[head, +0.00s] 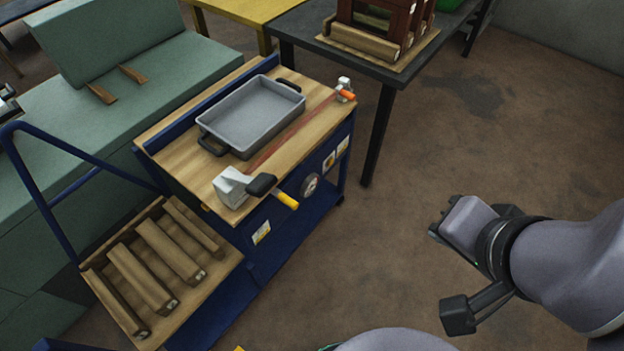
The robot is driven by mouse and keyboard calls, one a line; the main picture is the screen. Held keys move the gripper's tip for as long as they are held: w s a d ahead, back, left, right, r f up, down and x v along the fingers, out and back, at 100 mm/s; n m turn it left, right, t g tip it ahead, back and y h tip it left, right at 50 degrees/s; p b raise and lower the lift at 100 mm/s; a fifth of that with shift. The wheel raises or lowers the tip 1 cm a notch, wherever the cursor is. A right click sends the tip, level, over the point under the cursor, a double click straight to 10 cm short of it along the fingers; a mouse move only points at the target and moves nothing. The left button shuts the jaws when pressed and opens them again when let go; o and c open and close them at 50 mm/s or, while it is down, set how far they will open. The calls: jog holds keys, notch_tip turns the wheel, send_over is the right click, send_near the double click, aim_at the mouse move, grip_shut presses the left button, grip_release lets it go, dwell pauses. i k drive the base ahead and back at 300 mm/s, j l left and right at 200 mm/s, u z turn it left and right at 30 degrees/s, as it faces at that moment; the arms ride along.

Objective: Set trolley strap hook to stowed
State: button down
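The blue trolley (291,238) with a wooden top stands left of centre. A red strap (292,134) runs across the top beside a grey tray (232,113). At the strap's far end is a small metal fitting with an orange part (346,95), which looks like the strap hook; it is too small to tell how it is set. My gripper (437,225) is at the right, over the floor and apart from the trolley. Its finger opening is not clear.
A dark table (340,58) holding a wooden rack stands behind the trolley. A green bench (60,120) is at the left. A wooden slatted platform (205,262) adjoins the trolley's near left. Floor (440,130) between the trolley and my arm is clear.

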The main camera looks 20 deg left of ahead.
aim_at(348, 95)
jog(key=i+l, duration=0.15)
jog(key=i, duration=0.4)
jog(key=i+l+u, duration=0.1)
jog(key=i, duration=0.5)
